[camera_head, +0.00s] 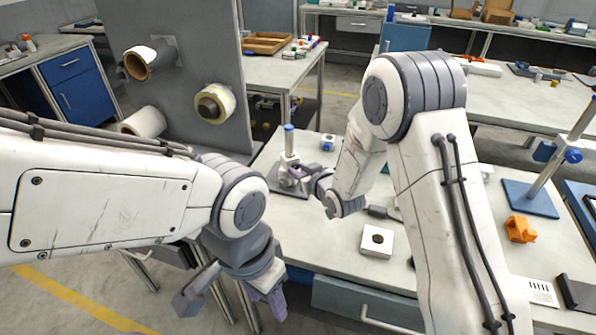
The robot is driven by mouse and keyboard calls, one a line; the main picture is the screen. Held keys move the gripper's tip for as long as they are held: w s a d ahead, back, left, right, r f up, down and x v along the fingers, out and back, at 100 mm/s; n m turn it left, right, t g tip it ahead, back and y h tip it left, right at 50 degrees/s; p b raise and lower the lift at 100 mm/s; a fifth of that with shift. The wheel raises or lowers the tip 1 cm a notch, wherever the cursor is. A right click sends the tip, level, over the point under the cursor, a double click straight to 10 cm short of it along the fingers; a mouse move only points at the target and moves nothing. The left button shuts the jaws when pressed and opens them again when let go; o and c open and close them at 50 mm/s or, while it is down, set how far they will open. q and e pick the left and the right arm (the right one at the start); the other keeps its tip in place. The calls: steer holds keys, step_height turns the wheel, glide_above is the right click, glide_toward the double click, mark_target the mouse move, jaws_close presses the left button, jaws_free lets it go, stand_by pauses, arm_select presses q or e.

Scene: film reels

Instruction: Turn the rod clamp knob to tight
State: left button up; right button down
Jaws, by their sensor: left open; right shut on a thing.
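A small stand with a grey base (291,189), an upright rod and a blue cap (289,128) stands on the table, left of centre. My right gripper (300,173) reaches it from the right and is shut at the clamp part, low on the rod. The knob itself is mostly hidden by the fingers, and its setting cannot be read. My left gripper (228,300) is open and empty, low in front of the table edge, well away from the stand.
A grey panel (190,90) with film rolls (213,103) stands behind my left arm. A white square block (377,241), an orange part (520,229) and a taller stand with a blue base (529,198) are on the table to the right.

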steer(key=shift+w+d+m+g+y, duration=0.1)
steer(key=shift+d+m+g+y, duration=0.15)
steer(key=shift+m+y, duration=0.45)
steer(key=shift+m+g+y+p, duration=0.35)
steer(key=shift+m+y+p, duration=0.4)
steer(key=shift+m, duration=0.95)
steer(key=c, duration=0.6)
jaws_free()
steer(key=shift+d, duration=0.1)
steer(key=b+v, duration=0.1)
steer(key=v, duration=0.9)
steer(key=shift+d, duration=0.2)
